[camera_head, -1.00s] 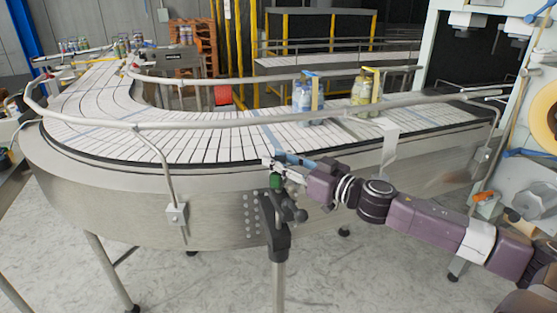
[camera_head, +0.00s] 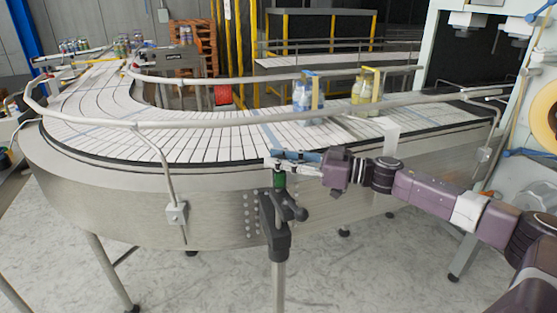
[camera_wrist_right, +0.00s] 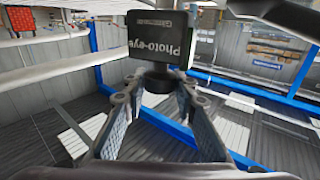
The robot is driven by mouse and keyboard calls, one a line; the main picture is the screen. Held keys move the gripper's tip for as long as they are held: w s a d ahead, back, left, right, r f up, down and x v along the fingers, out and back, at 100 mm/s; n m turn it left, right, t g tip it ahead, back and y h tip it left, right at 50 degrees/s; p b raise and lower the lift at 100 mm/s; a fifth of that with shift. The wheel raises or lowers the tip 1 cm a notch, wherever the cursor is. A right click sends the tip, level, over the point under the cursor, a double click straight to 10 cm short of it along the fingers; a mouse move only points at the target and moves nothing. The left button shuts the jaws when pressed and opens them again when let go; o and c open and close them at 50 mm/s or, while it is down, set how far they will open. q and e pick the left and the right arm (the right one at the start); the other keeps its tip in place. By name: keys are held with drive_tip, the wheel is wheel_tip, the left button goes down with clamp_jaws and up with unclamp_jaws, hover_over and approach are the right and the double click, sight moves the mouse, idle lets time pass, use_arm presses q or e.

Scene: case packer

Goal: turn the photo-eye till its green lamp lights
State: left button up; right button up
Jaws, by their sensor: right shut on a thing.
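The photo-eye (camera_wrist_right: 158,40) is a dark box with its name printed upside down in the right wrist view. In the head view, it sits at the conveyor's near edge, on top of a black clamp (camera_head: 274,212) on a grey post, and is partly hidden by my right gripper (camera_head: 283,160). A small green patch (camera_head: 279,180) shows just under the gripper; I cannot tell whether it is a lit lamp. In the right wrist view, my right gripper's fingers (camera_wrist_right: 153,92) are closed on the photo-eye's dark round lower part. My left gripper is not in view.
The curved conveyor (camera_head: 215,145) with white slats lies behind the photo-eye, with a metal guide rail (camera_head: 215,123) along it. The machine (camera_head: 440,50) is at the right.

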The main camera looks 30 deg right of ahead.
drive_tip(key=shift+r+n+g+y+p, duration=0.1)
drive_tip(key=shift+n+g+y+p, duration=0.3)
drive_tip(key=shift+n+g+y, duration=1.1)
drive_tip(key=shift+g+y, duration=0.1)
drive_tip(key=shift+g, duration=0.1)
drive_tip(key=o, duration=1.2)
drive_tip(key=shift+c, duration=0.2)
drive_tip(key=shift+d, duration=0.1)
drive_tip(key=v, duration=1.2)
